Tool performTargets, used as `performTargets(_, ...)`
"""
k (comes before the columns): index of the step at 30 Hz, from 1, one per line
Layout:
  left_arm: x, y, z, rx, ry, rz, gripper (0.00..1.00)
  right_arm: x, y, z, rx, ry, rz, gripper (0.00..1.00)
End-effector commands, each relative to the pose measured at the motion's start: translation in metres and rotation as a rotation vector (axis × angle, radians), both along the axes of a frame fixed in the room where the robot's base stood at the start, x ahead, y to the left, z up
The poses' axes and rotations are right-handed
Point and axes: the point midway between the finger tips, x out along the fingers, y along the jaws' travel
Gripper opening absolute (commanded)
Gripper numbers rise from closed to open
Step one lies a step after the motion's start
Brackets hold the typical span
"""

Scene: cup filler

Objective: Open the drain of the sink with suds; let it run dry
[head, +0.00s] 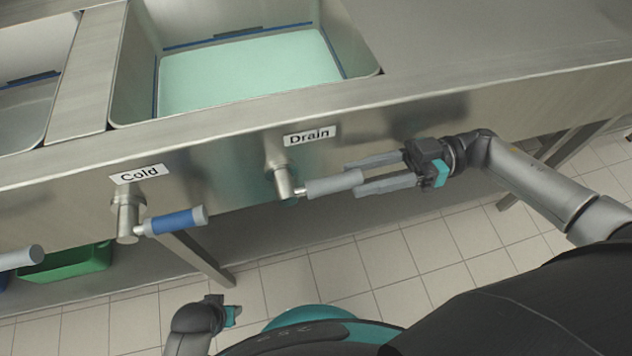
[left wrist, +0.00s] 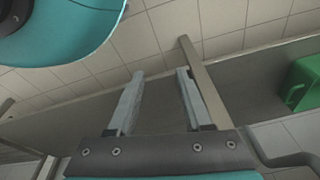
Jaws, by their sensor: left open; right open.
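A basin (head: 350,48) in the steel counter holds pale green-turquoise liquid (head: 250,72); I cannot make out distinct suds. Below it, the front panel has a label reading "Drain" (head: 309,136) and a valve with a grey handle (head: 335,184) pointing right. My right gripper (head: 354,178) is open, with its fingers at either side of the handle's free end. Whether they touch it I cannot tell. My left gripper (head: 236,311) is low at the bottom of the head view; in the left wrist view (left wrist: 160,74) it is open and empty, far from the valve.
A "Cold" label (head: 139,174) and a blue-handled valve (head: 178,220) are left of the drain valve. Another grey handle (head: 20,257) is at the far left. A second basin (head: 25,110) is partly visible. A green bin (head: 70,262) stands below the counter; tiled floor is clear.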

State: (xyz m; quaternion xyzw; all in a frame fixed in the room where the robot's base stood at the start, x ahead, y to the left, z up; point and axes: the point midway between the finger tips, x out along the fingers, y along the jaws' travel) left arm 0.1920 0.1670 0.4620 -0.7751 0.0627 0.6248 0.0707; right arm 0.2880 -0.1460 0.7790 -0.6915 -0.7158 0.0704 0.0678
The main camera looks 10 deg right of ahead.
Motion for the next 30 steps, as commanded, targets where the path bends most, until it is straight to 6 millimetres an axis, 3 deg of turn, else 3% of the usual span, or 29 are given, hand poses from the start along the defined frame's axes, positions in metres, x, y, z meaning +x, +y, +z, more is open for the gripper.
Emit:
performTargets(6,0.003,-0.004,0.008,-0.006,-0.003,0.001,0.50,-0.002,0.047,-0.001,0.004,-0.001,0.001,0.46)
performTargets(12,0.006,-0.006,0.016,-0.008,-0.003,0.002,0.50,-0.003,0.073,-0.001,0.002,0.000,0.000,0.46)
performTargets(24,0.007,-0.007,0.020,-0.009,-0.003,0.002,0.50,-0.003,0.081,0.000,0.000,0.001,-0.001,0.46)
performTargets(30,0.007,-0.007,0.020,-0.008,-0.004,0.002,0.50,-0.003,0.081,0.000,0.000,0.001,-0.001,0.25)
